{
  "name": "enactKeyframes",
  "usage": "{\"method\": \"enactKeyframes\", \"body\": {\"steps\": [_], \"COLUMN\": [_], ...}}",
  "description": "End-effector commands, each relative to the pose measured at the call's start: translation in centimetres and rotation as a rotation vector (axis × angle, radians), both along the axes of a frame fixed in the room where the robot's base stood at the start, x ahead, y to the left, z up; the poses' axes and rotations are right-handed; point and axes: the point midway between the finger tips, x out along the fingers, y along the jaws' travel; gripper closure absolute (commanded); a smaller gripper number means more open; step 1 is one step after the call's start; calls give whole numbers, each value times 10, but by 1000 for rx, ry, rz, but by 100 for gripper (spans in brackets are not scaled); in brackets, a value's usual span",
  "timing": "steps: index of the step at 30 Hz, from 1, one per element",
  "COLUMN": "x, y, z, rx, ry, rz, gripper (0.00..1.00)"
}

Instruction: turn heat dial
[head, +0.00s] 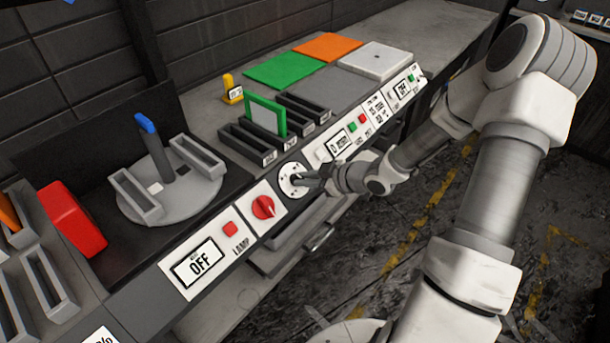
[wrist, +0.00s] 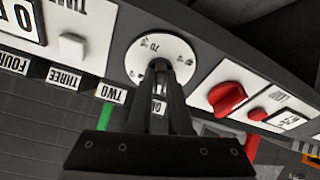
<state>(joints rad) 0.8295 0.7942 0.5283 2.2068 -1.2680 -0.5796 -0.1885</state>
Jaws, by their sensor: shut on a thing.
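The heat dial (head: 293,179) is a round white plate with numbers around its rim, on the sloped front panel. It also shows in the wrist view (wrist: 138,60), upside down, with a "70" near its edge. My gripper (head: 307,181) reaches it from the right, and in the wrist view its dark fingers (wrist: 160,68) meet at the middle of the plate. The fingers are shut on the dial's centre knob, which they mostly hide. Which number the knob points to cannot be told.
A red knob (head: 263,207) sits close left of the dial, with a red lamp button (head: 230,229) and an "OFF" display (head: 200,263) beyond. A display and small buttons lie to the right. Slotted racks (head: 248,148) stand behind; an open drawer (head: 290,243) juts out below.

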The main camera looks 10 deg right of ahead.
Motion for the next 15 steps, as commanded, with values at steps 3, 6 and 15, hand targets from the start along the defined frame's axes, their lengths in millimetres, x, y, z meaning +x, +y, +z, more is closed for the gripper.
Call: {"method": "enactKeyframes", "body": {"steps": [3,6,15], "x": [0,1,3], "y": [1,0,0], "z": [2,2,2], "rx": [-65,-118,-281], "ry": [-45,-85,-203], "rz": [81,147,350], "gripper": [100,100,100]}}
